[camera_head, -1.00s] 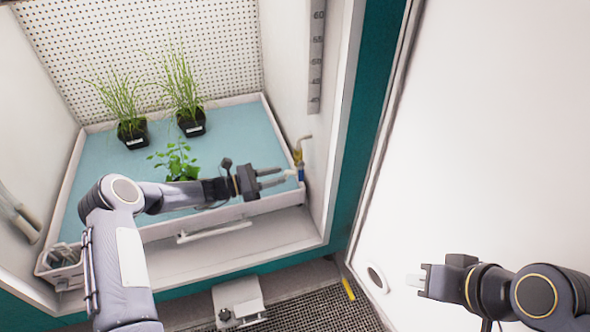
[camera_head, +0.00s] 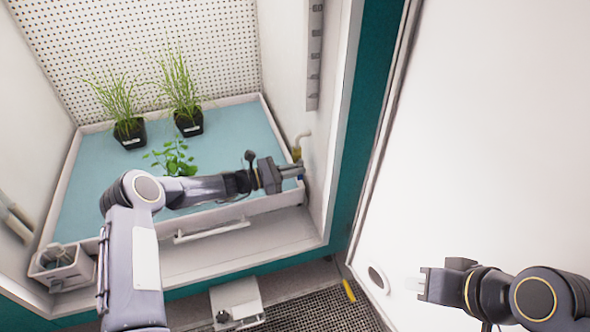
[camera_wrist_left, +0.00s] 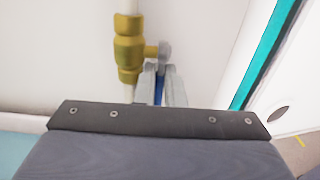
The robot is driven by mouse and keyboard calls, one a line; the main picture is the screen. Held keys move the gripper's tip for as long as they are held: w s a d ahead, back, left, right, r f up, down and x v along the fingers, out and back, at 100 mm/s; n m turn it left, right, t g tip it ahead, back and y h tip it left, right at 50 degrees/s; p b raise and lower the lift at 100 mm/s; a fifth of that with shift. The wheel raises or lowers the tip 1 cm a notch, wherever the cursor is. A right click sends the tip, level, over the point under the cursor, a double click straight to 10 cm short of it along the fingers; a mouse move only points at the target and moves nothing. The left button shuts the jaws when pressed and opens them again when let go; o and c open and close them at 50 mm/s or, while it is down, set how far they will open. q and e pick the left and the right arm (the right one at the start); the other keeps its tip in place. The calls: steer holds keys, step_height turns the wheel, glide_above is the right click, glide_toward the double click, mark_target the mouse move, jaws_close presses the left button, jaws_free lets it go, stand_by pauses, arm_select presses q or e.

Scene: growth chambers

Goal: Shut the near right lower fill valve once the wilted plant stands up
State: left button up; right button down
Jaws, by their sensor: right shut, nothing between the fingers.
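The broad-leaved plant (camera_head: 173,158) is in the tray behind my left arm. Its leaves spread above the arm; its base is hidden, so I cannot tell how upright it stands. The brass fill valve (camera_wrist_left: 129,48) is on the chamber's right wall at the tray corner, with its blue handle (camera_wrist_left: 159,90) pointing down. It shows partly in the head view (camera_head: 297,153). My left gripper (camera_head: 300,170) is at the valve, its fingers close on both sides of the blue handle, apparently shut on it. My right gripper (camera_head: 413,284) is shut and empty before the white door.
Two grassy plants in black pots (camera_head: 130,133) (camera_head: 189,122) stand at the back of the white-rimmed tray (camera_head: 64,195). A foot pedal (camera_head: 237,303) is on the floor below. The open white door (camera_head: 480,140) fills the right side.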

arm_select(q)
jaws_close()
steer(key=shift+s+a+r+g+y+p, duration=0.1)
steer(key=shift+a+r+g+y+p, duration=0.2)
steer(key=shift+y+p, duration=1.2)
steer(key=shift+a+r+g+y+p, duration=0.15)
steer(key=shift+g+y+p, duration=0.45)
steer(key=shift+p, duration=1.6)
steer(key=shift+s+a+r+g+y+p, duration=0.15)
steer(key=shift+r+g+y+p, duration=0.1)
steer(key=shift+y+p, duration=1.35)
steer(key=shift+w, duration=0.1)
steer(key=o, duration=0.6)
jaws_free()
steer(key=shift+o, duration=0.2)
steer(key=p+v, duration=0.2)
steer(key=v, duration=0.5)
steer(key=shift+a, duration=0.45)
